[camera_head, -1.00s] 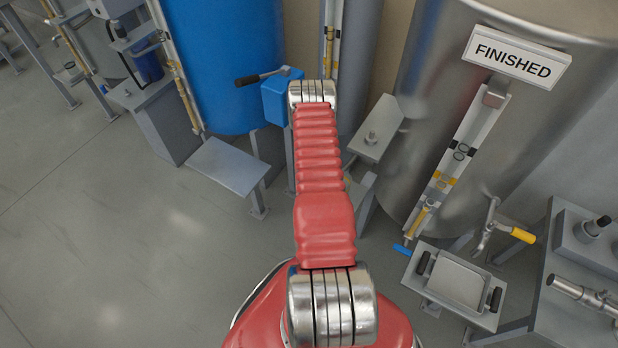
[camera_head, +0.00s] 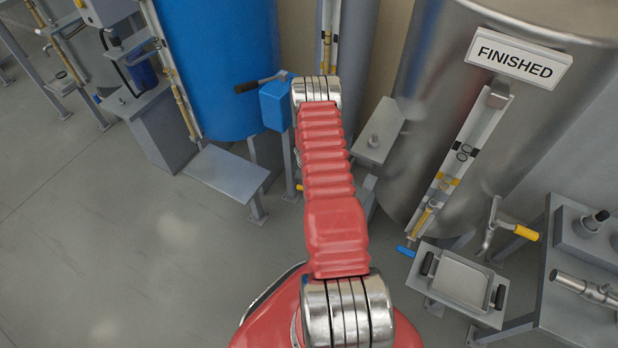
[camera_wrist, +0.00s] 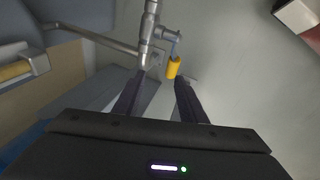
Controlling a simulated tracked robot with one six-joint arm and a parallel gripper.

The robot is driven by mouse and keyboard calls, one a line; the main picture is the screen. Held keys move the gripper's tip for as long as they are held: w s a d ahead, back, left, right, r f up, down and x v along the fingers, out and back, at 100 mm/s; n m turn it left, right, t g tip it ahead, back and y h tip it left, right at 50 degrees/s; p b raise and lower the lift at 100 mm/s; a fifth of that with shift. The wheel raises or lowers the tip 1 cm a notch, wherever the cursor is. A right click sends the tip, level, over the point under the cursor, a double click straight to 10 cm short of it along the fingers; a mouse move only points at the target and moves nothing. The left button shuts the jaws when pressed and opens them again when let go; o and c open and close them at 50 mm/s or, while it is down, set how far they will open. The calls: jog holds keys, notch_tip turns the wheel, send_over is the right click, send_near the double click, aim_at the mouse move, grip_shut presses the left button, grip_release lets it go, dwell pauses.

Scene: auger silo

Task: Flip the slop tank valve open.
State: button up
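In the wrist view, a grey metal valve (camera_wrist: 147,32) sits on a pipe. Its short lever ends in a yellow grip (camera_wrist: 173,68), which shows just beyond my fingertips, nearer the right finger. My gripper (camera_wrist: 160,80) is open, its two dark fingers apart with nothing between them; whether the right finger touches the yellow grip, I cannot tell. No label shows on this valve. In the head view my arm hides my gripper. A different yellow-handled valve (camera_head: 525,232) is under the FINISHED tank (camera_head: 440,110).
A blue tank (camera_head: 210,70) with a blue box (camera_head: 276,104) and black-handled lever stands left of my arm. A grey step (camera_head: 228,171) is below it. A tray (camera_head: 462,281) and a bench (camera_head: 565,300) stand at right. Open floor (camera_head: 110,250) lies left.

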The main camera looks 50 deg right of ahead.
jog(key=shift+c, duration=0.3)
